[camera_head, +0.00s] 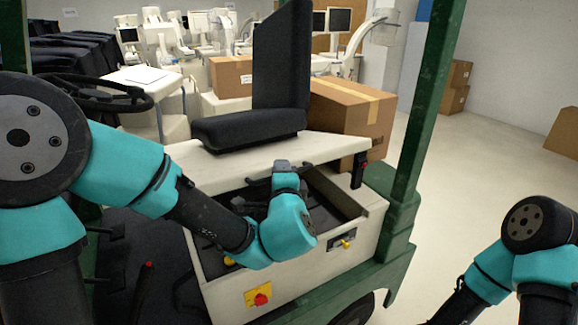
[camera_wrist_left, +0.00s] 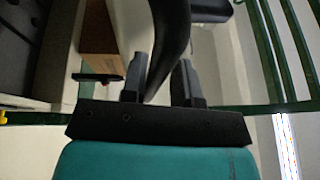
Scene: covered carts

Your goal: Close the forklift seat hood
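The forklift's cream seat hood (camera_head: 240,164) carries a black seat (camera_head: 250,128). It is raised at the front, and the open compartment (camera_head: 335,205) shows below it. A dark handle (camera_head: 256,181) runs along the hood's front edge; it shows as a curved black bar (camera_wrist_left: 172,35) in the left wrist view. My left gripper (camera_head: 282,166) is at this handle. In the left wrist view, its fingers (camera_wrist_left: 160,76) stand on both sides of the bar, which appears to fill the gap. My right arm shows at the lower right; its gripper is outside the view.
A green post (camera_head: 430,90) stands right of the hood, and a steering wheel (camera_head: 95,95) is at the left. Cardboard boxes (camera_head: 350,112) stand behind the seat. A red and yellow switch (camera_head: 259,296) is on the cream body.

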